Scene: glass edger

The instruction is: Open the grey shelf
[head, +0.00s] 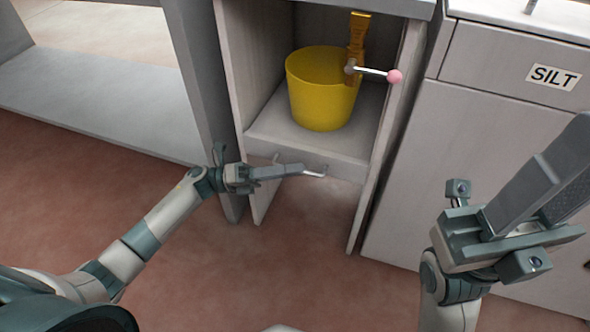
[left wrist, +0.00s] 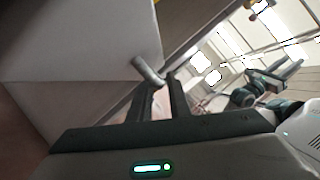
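The grey shelf (head: 308,157) is a flat board with a front lip, low in an open-fronted grey cabinet. A metal bar handle (head: 315,174) sits on its lip. A yellow bucket (head: 318,105) stands upright on the shelf. My left gripper (head: 302,170) reaches in from the left, its fingertips at the handle. In the left wrist view the handle (left wrist: 146,69) runs to between the left fingertips (left wrist: 161,86), which are a small gap apart and appear closed on it. My right gripper (head: 555,175) is raised at the right, fingers apart, empty.
A lever with a pink knob (head: 394,76) and an orange part (head: 357,35) stick out above the bucket. A cabinet labelled SILT (head: 554,77) stands close at the right. A grey frame (head: 95,105) stands at the left. The reddish floor in front is clear.

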